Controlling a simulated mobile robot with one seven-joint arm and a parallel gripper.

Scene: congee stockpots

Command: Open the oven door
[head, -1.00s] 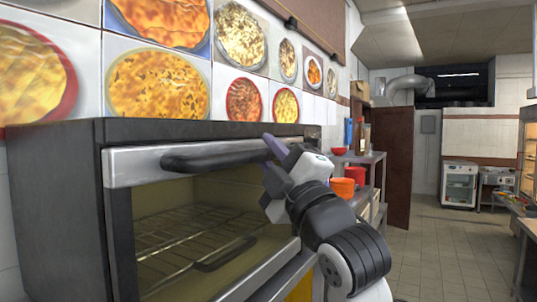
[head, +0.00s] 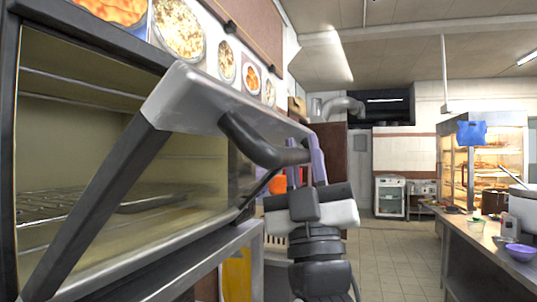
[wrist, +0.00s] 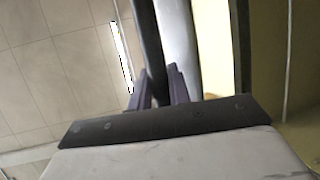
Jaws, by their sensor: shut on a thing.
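The oven (head: 12,130) stands at the left in the head view. Its glass door (head: 205,165) is tilted outward from the top, partly open, with a wire rack (head: 70,203) visible inside. The dark door handle (head: 262,150) runs along the door's metal top edge. My gripper (head: 305,166) is shut on the handle near its right end. In the wrist view the purple fingers (wrist: 160,88) stand on either side of the dark handle bar (wrist: 148,40).
The tiled floor (head: 400,260) between oven and counter is clear. A metal stand (head: 190,265) is under the oven.

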